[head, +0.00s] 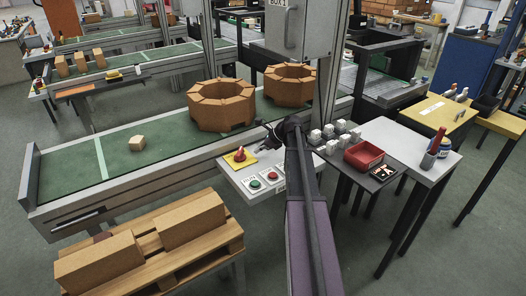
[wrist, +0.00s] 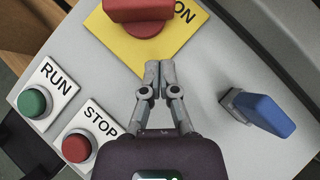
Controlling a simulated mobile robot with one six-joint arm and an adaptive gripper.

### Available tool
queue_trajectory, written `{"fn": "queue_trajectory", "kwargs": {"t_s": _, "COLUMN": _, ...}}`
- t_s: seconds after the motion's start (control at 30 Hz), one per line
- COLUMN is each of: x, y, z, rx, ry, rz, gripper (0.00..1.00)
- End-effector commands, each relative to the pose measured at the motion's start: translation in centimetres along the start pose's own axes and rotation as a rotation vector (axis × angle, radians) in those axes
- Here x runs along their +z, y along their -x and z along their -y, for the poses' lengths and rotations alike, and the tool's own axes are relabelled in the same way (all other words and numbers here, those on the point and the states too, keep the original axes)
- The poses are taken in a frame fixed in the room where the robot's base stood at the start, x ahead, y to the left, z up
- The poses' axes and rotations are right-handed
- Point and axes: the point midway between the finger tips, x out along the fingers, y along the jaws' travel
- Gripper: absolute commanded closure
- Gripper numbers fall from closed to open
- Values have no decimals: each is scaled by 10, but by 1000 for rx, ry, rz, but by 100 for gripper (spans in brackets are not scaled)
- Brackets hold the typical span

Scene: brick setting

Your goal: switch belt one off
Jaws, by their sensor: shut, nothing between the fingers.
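A grey control panel (head: 272,190) stands at the front side of the near belt (head: 120,165). On it is a red knob (wrist: 139,12) on a yellow plate (wrist: 118,38) with "ON" readable; the knob's top is cut off in the wrist view. A green RUN button (wrist: 34,102) and a red STOP button (wrist: 77,147) sit to its left and below. A blue lever (wrist: 262,113) stands at the right of the wrist view. My gripper (wrist: 160,72) is shut and empty, its fingertips over the yellow plate's lower edge, just below the knob. I cannot tell whether they touch the panel.
A rough block (head: 137,143) and two ring-shaped brick stacks (head: 222,105) are on the near belt. A pallet (head: 160,268) with large bricks stands in front. Right of my arm are several grey blocks (head: 325,135) and a red bin (head: 363,154). A grey box (head: 298,30) hangs above.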

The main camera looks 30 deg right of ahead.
Motion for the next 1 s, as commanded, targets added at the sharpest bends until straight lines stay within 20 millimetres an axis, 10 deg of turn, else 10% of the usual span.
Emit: {"fn": "queue_trajectory", "kwargs": {"t_s": 1.0, "x": 30, "y": -33, "z": 0, "rx": 5, "ry": 5, "rz": 0, "gripper": 100}}
